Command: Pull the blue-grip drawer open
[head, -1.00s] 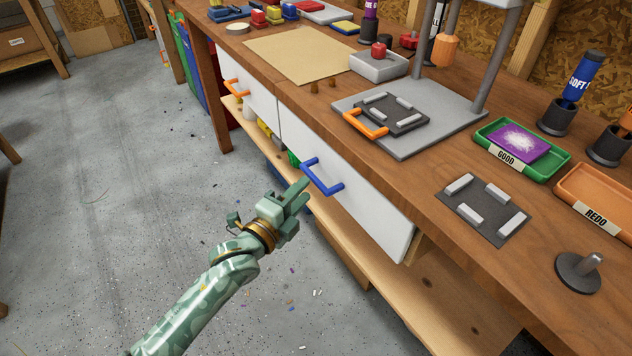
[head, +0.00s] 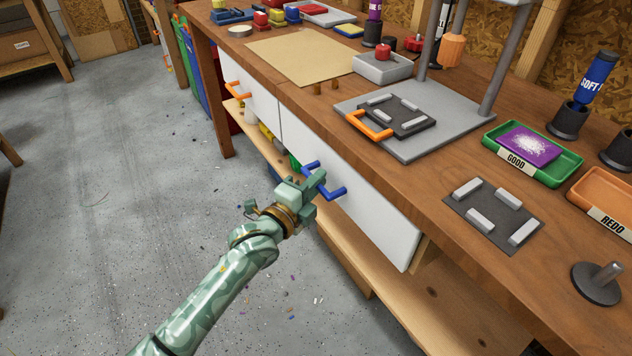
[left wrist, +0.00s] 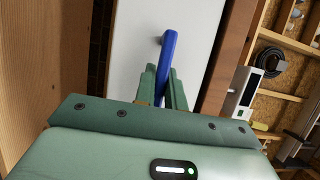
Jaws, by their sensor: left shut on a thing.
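The white drawer front (head: 375,218) with the blue grip (head: 336,193) is under the workbench's front edge. The fingers hide part of the bar. My right gripper is in neither view.
A second white drawer with an orange grip (head: 237,90) is to the left. A wooden lower shelf (head: 440,300) runs beneath. On the bench are a press with a dark plate (head: 405,125), a green tray (head: 560,167) and an orange tray (head: 590,190).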

